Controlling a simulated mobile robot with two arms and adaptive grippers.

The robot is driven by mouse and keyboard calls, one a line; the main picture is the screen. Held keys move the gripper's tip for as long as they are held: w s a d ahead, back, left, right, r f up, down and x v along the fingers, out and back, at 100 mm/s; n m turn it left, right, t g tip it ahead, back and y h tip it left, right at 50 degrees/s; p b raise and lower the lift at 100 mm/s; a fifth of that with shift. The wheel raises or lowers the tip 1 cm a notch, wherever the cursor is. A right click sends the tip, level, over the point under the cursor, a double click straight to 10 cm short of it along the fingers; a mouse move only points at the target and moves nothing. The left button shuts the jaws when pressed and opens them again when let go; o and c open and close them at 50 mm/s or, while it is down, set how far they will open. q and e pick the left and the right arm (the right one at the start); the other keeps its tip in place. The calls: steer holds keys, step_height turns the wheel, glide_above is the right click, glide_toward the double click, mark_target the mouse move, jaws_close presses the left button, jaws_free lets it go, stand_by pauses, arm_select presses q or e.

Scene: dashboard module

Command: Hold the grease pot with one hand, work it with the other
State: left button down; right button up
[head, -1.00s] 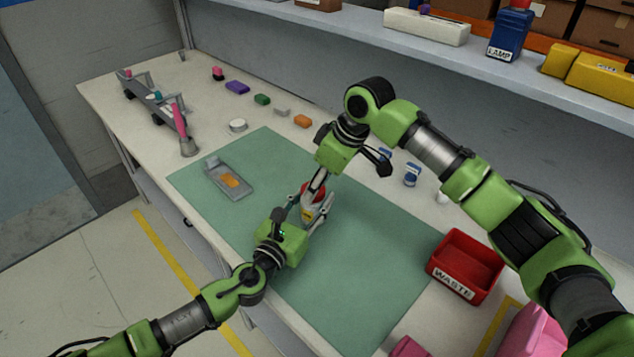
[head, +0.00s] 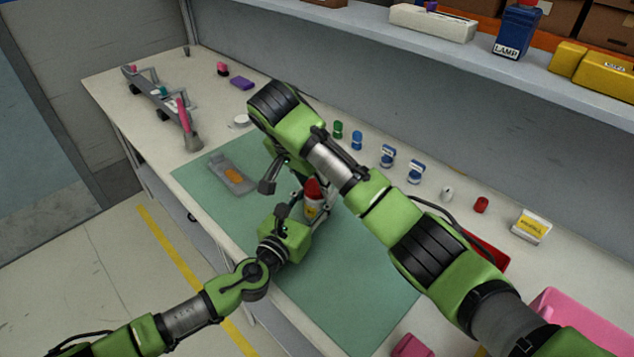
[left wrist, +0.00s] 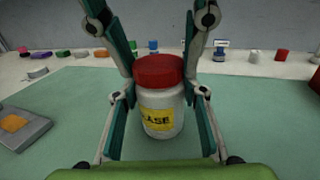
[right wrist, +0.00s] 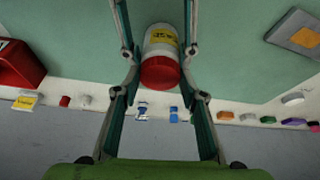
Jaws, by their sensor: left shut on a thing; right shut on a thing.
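The grease pot is a white jar with a yellow label and a red lid. It stands upright over the green mat (head: 365,285) in the head view (head: 312,206), partly covered by my grippers. My left gripper (left wrist: 160,108) is shut around the white body (left wrist: 160,125) from the near side. My right gripper (right wrist: 160,76) comes down from above with its fingers on both sides of the red lid (right wrist: 160,74), shut on it. In the head view my right arm hides most of its fingers. I cannot tell whether the pot touches the mat.
A grey tray with an orange piece (head: 232,174) lies on the mat to the left. A grey rack (head: 160,100) is at the far left. Small bottles and blocks line the back. A red bin (head: 490,254), partly hidden by my right arm, stands right.

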steer(key=m, duration=0.2)
steer(key=shift+w+a+m+g+h, duration=0.15)
steer(key=shift+m+g+h, duration=0.15)
steer(key=shift+m, duration=0.1)
arm_select(q)
steer(key=shift+s+d, duration=0.1)
arm_select(e)
steer(key=shift+m, duration=0.5)
steer(key=o, duration=0.7)
steer(key=shift+r, duration=2.3)
steer(key=shift+c, duration=0.3)
